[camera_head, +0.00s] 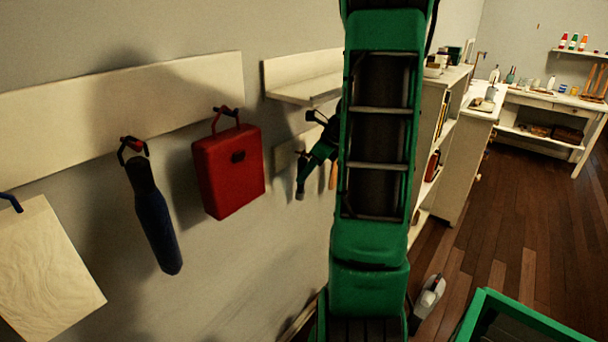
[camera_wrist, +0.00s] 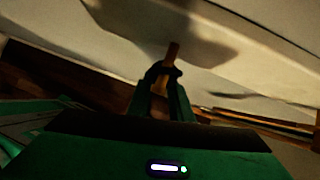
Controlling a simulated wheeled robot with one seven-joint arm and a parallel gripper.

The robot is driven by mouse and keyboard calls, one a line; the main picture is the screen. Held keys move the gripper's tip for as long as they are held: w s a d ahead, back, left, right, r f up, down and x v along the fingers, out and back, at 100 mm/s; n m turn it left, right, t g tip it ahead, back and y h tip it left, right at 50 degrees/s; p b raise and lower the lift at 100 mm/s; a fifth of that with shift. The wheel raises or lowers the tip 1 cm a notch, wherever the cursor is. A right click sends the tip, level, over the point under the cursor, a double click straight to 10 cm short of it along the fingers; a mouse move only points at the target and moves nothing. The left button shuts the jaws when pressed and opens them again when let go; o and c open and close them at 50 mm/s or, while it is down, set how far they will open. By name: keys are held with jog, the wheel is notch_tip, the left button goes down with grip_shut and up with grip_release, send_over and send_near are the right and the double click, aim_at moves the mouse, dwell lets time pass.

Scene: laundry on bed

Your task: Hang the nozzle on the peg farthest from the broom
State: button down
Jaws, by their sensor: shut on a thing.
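My gripper (camera_head: 305,178) is in front of the wall, right of the hanging red case. Its fingers point down and left in the head view. In the wrist view my gripper (camera_wrist: 161,80) is shut on a small tan piece (camera_wrist: 172,52), which sticks out past the dark fingertips. I take it for the nozzle, but it is too dark and small to be sure. A pale wall board (camera_head: 110,100) carries pegs; a blue peg (camera_head: 11,201) shows at the far left. I cannot make out a broom for certain.
A pale sheet (camera_head: 45,270), a dark blue umbrella-like thing (camera_head: 153,220) and a red case (camera_head: 228,170) hang along the wall. A pale shelf (camera_head: 305,88) juts out beside them. A grey-white device (camera_head: 428,300) is low at right. Wooden floor (camera_head: 535,240) lies open beyond.

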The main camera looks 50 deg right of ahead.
jog(key=shift+s+a+f, duration=0.1)
jog(key=shift+s+f, duration=0.05)
jog(key=shift+f, duration=0.15)
jog(key=c, duration=1.5)
grip_release()
jog(key=shift+r, duration=0.1)
jog(key=s+d+r, duration=0.1)
jog(key=s, duration=0.3)
jog(key=s+d+r, duration=0.1)
jog(key=s+d, duration=0.1)
jog(key=s, duration=0.3)
jog(key=s+d+r, duration=0.1)
jog(key=s+r, duration=0.1)
jog(key=s, duration=0.2)
jog(key=shift+s+d+r, duration=0.1)
jog(key=shift+s+d, duration=0.15)
jog(key=shift+d, duration=0.05)
